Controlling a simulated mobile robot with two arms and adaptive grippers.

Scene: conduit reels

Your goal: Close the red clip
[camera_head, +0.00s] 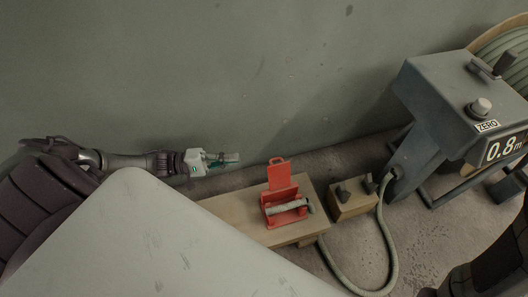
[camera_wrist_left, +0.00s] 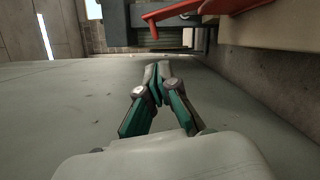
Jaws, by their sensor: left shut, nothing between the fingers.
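The red clip (camera_head: 284,198) stands on a wooden bench (camera_head: 262,235) in the head view. Its flap is raised upright, and a pale conduit (camera_head: 287,208) lies across its lower part. In the left wrist view, part of the red clip (camera_wrist_left: 190,12) shows at the top. My left gripper (camera_head: 232,158) is left of the clip and apart from it, near the wall. In the left wrist view my left gripper (camera_wrist_left: 157,72) has its fingertips together with nothing between them. My right gripper is not in view.
A wooden block (camera_head: 352,200) with dark knobs stands right of the bench. A grey counter machine (camera_head: 440,95) reading 0.8 m is at the right, with a hose (camera_head: 386,245) looping down from it. A pale panel (camera_head: 135,240) covers the lower left. The wall (camera_head: 200,70) runs behind.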

